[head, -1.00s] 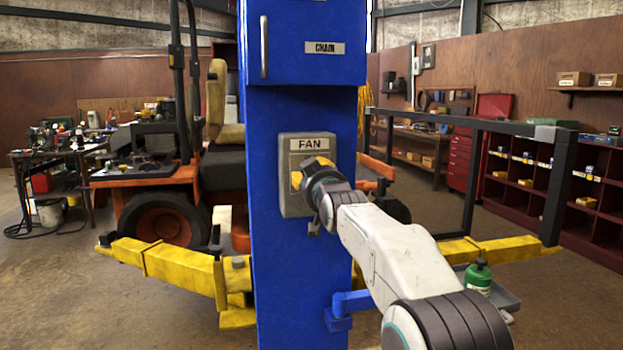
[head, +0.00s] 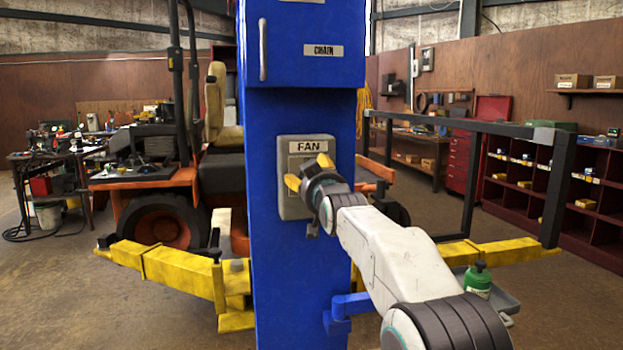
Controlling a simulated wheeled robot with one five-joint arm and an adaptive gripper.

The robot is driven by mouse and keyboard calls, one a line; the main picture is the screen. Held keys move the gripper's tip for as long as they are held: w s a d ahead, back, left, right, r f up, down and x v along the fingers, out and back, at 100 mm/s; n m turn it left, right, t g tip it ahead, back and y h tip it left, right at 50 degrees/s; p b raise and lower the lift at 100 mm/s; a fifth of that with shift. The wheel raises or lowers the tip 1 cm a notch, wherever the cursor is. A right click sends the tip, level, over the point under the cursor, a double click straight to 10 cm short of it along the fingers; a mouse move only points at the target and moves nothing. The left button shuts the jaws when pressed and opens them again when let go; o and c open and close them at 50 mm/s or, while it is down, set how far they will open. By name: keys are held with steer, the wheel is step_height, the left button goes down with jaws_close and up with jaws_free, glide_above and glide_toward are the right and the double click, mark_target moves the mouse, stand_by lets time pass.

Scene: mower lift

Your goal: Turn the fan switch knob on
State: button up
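The grey fan switch box (head: 289,205), labelled FAN, is mounted on the front of the blue post (head: 290,275). My gripper (head: 308,171) is in front of the box, just below the label. Its two yellow fingertips stand apart, one at upper right and one at lower left, so it looks open. The switch knob is hidden behind my gripper, so its setting does not show. I cannot tell whether the fingers touch the knob.
A blue cabinet (head: 310,60) labelled CHAIN, with a vertical handle, is above the box. Yellow lift arms (head: 170,268) spread low on both sides. A blue bracket (head: 346,308) and a green bottle (head: 478,279) are low at right. An orange mower (head: 160,190) stands behind.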

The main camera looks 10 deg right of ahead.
steer(key=shift+s, duration=0.1)
steer(key=s, duration=1.2)
steer(key=shift+w, duration=0.1)
